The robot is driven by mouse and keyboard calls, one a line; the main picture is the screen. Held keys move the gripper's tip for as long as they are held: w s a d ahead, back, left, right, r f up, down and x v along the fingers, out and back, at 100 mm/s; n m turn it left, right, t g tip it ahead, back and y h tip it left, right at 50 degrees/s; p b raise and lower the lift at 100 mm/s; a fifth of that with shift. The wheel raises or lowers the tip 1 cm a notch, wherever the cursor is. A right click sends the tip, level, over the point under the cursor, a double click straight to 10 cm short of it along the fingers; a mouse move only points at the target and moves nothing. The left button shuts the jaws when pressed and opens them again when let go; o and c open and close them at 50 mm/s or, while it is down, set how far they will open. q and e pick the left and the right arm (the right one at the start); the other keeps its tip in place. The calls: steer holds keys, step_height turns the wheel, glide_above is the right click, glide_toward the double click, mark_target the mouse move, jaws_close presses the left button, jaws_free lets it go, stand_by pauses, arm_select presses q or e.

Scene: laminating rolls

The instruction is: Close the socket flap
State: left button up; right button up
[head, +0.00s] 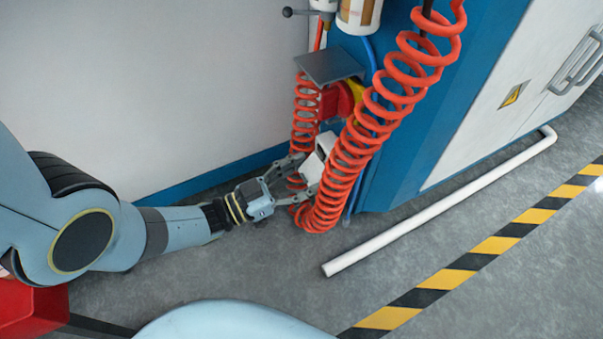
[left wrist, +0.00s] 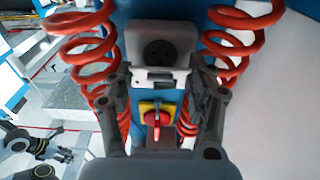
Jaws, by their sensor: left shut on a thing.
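The white socket box (head: 310,168) is low on the blue cabinet's side, between red coiled hoses. In the left wrist view, the grey socket housing (left wrist: 158,36) shows a dark round face. A pale flap (left wrist: 150,76) sticks out at its edge, so the socket face looks uncovered. My left gripper (head: 304,178) reaches in from the left with its fingers on either side of the white part. In the left wrist view, the fingers of my left gripper (left wrist: 158,88) flank the flap and look shut on it. The exact contact is partly hidden. My right gripper is not in the head view.
Red coiled hoses (head: 345,165) hang close around the gripper. A red and yellow switch (left wrist: 157,115) and a grey plate (head: 330,67) are near the socket. A white pipe (head: 440,205) lies on the floor. A dark arm-like shape (left wrist: 50,147) is small and unclear.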

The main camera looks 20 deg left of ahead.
arm_select(q)
steer(key=shift+s, duration=0.1)
stand_by(0.4)
steer(key=o, duration=1.2)
steer(key=shift+a, duration=0.1)
steer(key=v, duration=0.7)
steer(key=shift+s+a+f, duration=0.1)
steer(key=shift+s+f, duration=0.05)
